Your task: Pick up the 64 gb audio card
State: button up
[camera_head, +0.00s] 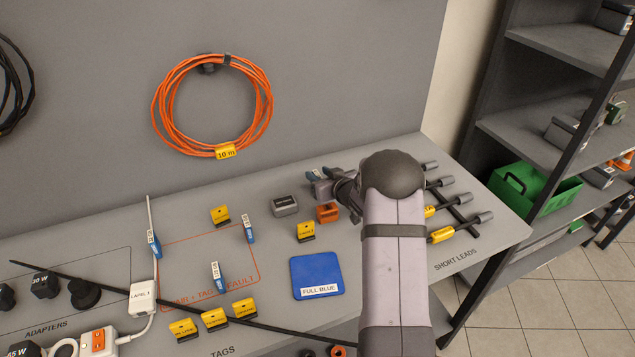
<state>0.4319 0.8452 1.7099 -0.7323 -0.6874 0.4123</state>
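Small blue tags or cards with white labels stand on the grey bench: one at the left by the white cable (153,243), one at the right of the orange outline (249,230), and one lower down inside it (217,276). Their print is too small to read, so I cannot tell which is the 64 gb audio card. My gripper (325,183) is at the back of the bench, right of these tags and apart from them. Small teal pieces show at its end; I cannot tell whether they are finger parts or something else. Its finger gap is unclear.
A grey box (285,206) and an orange block (327,213) sit close to my gripper. Several yellow tags (215,319) lie around the outline. A blue "FULL BLUE" pad (317,276) lies front centre. Black-handled leads (462,199) are at the right, and a coiled orange cable (162,120) hangs behind.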

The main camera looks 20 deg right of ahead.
jog(key=x, duration=0.1)
jog(key=p+x, duration=0.1)
jog(key=shift+w+a+f, duration=0.25)
jog(key=shift+a+f, duration=0.05)
jog(key=shift+p+x, duration=0.3)
jog(key=shift+x, duration=0.75)
jog(key=shift+c, duration=0.3)
grip_shut()
